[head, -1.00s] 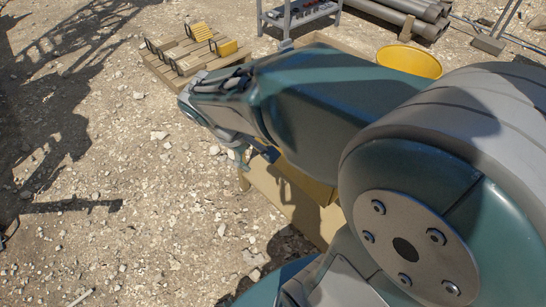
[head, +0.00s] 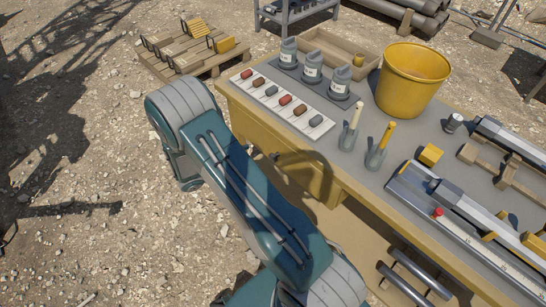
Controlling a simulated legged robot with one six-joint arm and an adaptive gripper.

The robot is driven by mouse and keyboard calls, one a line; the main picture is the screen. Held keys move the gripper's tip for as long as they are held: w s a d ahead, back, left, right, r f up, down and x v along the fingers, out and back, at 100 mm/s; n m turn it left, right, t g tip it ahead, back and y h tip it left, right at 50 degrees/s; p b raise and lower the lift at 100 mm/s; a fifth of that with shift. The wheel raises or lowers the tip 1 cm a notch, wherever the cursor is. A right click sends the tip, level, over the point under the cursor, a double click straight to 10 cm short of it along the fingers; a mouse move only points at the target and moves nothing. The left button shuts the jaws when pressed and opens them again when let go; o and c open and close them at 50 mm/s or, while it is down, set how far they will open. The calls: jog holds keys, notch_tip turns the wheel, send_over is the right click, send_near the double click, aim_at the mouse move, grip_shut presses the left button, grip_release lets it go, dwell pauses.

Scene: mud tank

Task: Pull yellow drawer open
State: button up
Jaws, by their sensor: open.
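The yellow drawer front (head: 312,186) sits under the near edge of the workbench top in the head view. It looks shut, with no visible gap. A curved shadow falls across it, and small dark shapes near its left part may be a handle; I cannot tell.
The workbench top (head: 378,176) holds a yellow bucket (head: 412,82), grey bottles (head: 312,68), a strip of coloured pieces (head: 272,95), two hand tools (head: 377,145) and long tools at right. A wooden pallet (head: 190,55) lies behind. Left gravel is clear.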

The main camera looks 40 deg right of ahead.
aim_at(271, 159)
notch_tip(271, 159, down, 10)
jog(key=n+t+h, duration=0.2)
jog(key=n+t, duration=0.2)
jog(key=n, duration=0.1)
jog(key=d, duration=0.3)
jog(key=w+d, duration=0.1)
jog(key=d, duration=0.3)
jog(key=w+d, duration=0.1)
jog(key=d, duration=0.2)
jog(key=shift+d+f, duration=0.15)
jog(key=shift+d, duration=0.15)
jog(key=shift+a, duration=0.1)
grip_shut()
